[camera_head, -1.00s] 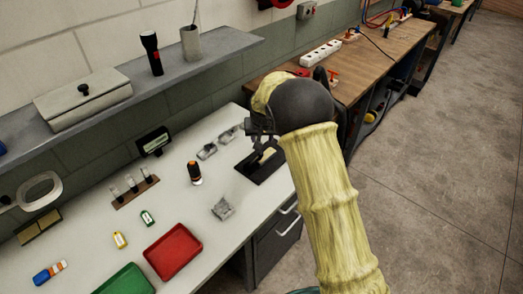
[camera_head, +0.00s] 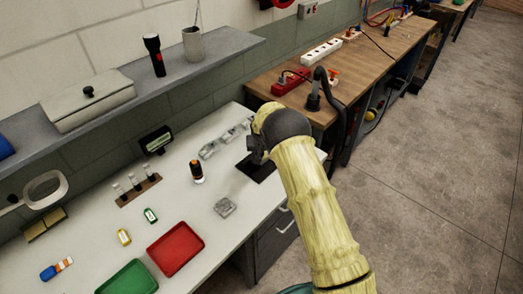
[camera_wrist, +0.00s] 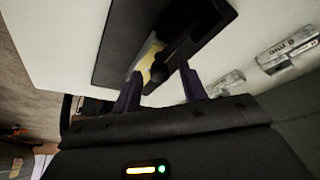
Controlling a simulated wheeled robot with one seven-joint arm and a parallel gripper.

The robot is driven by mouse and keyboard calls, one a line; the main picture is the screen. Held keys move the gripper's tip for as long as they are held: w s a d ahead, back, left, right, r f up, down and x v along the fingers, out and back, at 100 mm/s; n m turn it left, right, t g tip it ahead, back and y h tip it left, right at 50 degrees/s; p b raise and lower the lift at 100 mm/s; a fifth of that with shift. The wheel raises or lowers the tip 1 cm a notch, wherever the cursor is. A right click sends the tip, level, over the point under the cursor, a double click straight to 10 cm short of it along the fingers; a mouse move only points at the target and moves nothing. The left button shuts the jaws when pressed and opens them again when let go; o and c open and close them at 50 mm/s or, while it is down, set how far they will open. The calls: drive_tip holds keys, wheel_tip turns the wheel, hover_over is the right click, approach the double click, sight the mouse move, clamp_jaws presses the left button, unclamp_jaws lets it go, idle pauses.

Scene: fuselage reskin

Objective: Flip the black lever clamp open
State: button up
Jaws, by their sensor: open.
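The black lever clamp (camera_wrist: 192,38) is in the wrist view, a dark bar with a rounded near end, on a black base plate (camera_wrist: 125,38). A pale yellow piece (camera_wrist: 148,57) lies beside it on the plate. My gripper (camera_wrist: 160,78) is open and empty. Its two dark fingers stand apart, with the clamp's near end showing between their tips; I cannot tell whether they touch it. In the head view the base plate (camera_head: 258,172) is on the white bench, partly hidden by my gripper (camera_head: 256,154), and the clamp is hidden.
Clear fixtures (camera_head: 208,150) stand behind the plate, and another clear block (camera_head: 224,207) lies in front. An orange-black cylinder (camera_head: 197,171) stands to the left. A red tray (camera_head: 175,249) and green tray (camera_head: 128,279) are at the bench front. A shelf (camera_head: 190,60) overhangs the back.

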clamp_jaws()
drive_tip(key=shift+w+r+b, duration=0.1)
drive_tip(key=shift+w+b, duration=0.1)
drive_tip(key=shift+b, duration=0.15)
